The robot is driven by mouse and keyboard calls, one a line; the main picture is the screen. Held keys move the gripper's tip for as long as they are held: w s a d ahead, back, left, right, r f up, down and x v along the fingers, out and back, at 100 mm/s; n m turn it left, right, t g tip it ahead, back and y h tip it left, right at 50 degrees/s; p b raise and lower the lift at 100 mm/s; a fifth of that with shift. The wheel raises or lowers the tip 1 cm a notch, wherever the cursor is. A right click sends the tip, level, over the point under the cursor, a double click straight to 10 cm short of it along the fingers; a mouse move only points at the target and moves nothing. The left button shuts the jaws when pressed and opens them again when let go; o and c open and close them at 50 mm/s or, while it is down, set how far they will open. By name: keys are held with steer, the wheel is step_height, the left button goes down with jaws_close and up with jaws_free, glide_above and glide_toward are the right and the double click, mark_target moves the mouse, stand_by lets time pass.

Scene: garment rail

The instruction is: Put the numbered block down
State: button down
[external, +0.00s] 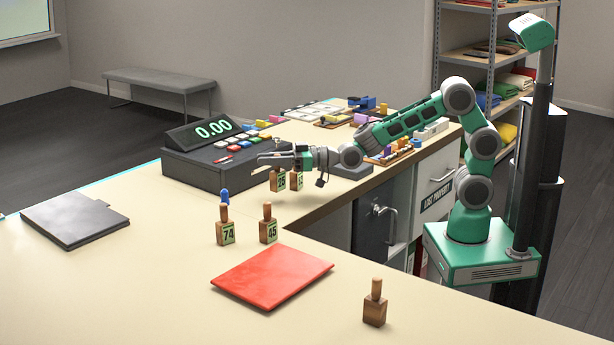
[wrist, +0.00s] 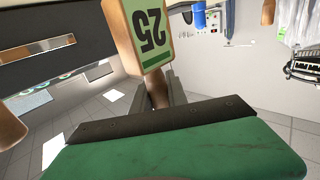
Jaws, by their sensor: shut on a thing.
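The numbered block (wrist: 148,30) is a wooden block with a green label reading 25, upside down in the wrist view. Its wooden handle (wrist: 158,92) is between the grey fingers of my gripper (wrist: 161,85), which is shut on it. In the external view, my gripper (external: 268,158) is over the counter in front of the cash register, with block 25 (external: 277,182) below its fingers. Another labelled block (external: 296,180) is close beside it on the right. I cannot tell whether block 25 touches the counter.
Block 74 (external: 226,233) and block 45 (external: 268,231) stand on the counter (external: 130,260). The cash register (external: 215,150) stands close behind my gripper.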

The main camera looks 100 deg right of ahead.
mark_target(275, 170)
steer(key=shift+w+f, duration=0.15)
steer(key=shift+f, duration=0.8)
steer(key=shift+w+f, duration=0.15)
steer(key=shift+f, duration=0.8)
steer(key=shift+f+b, duration=0.25)
steer(key=shift+b, duration=0.1)
steer(key=c, duration=1.3)
jaws_free()
steer(key=shift+r, duration=0.1)
steer(key=shift+r+p, duration=0.3)
steer(key=shift+p, duration=0.15)
steer(key=s+b, duration=0.1)
steer(key=s, duration=1.1)
steer(key=shift+f+b, duration=0.15)
steer(key=shift+b, duration=0.2)
